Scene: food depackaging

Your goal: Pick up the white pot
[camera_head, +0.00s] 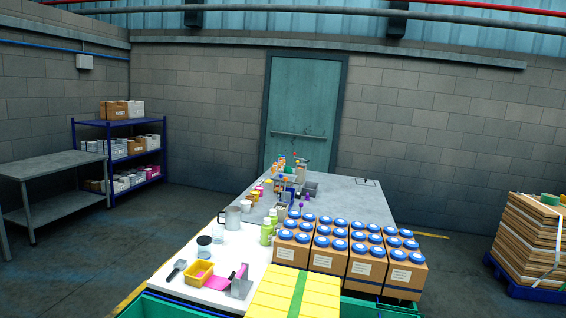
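A pale grey-white pot-shaped vessel (233,218) with a handle on its left side stands upright near the left edge of the long table. It is the nearest match for the white pot, but it is small and looks more grey than white. A small jar (204,252) with a dark band near its top stands nearer, to its left. My gripper is not in view, so I cannot see its fingers or whether it holds anything.
The long table (345,197) holds several cardboard boxes with blue-lidded jars (362,267), green bottles (267,232), a yellow tray (198,272) and yellow packs (283,297). A blue shelf (121,150) and grey bench (58,185) stand left. A cardboard stack (529,235) stands right. Floor is clear left.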

